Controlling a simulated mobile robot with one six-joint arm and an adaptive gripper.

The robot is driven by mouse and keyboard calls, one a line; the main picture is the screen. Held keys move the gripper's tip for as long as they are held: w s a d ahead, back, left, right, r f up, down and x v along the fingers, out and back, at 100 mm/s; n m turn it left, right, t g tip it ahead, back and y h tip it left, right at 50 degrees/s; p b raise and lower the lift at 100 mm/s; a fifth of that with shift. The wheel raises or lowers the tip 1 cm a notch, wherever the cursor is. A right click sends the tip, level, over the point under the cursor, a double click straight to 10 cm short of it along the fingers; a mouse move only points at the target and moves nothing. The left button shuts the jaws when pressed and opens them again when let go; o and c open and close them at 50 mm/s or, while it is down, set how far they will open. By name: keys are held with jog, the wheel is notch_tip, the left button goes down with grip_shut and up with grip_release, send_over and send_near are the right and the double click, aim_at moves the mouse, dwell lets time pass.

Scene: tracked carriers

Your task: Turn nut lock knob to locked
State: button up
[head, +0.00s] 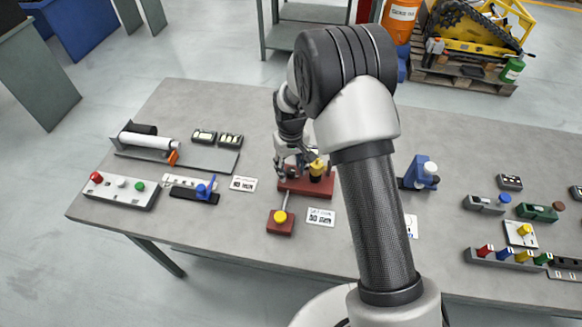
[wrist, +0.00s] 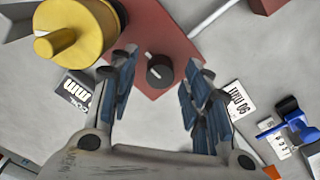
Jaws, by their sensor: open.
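A small black knob (wrist: 159,74) with a pale pointer mark stands on a red base plate (wrist: 165,28). In the wrist view it sits between the two blue-padded fingers of my gripper (wrist: 158,62), with a gap on both sides. My gripper is open and holds nothing. A yellow round part (wrist: 80,28) stands on the same base to the left of the knob. In the head view my gripper (head: 297,163) is over the red base (head: 307,187), and my arm and fingers partly hide the knob there. I cannot read the lock state from the mark.
A red block with a yellow knob (head: 281,217) is in front of the base, with a rod between. A label card (head: 320,217) lies to its right. A blue-handled clamp (head: 203,192) is at the left, a blue-topped device (head: 425,172) at the right.

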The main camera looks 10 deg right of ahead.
aim_at(291, 170)
notch_tip(291, 170, up, 12)
dwell(0.6)
dwell(0.4)
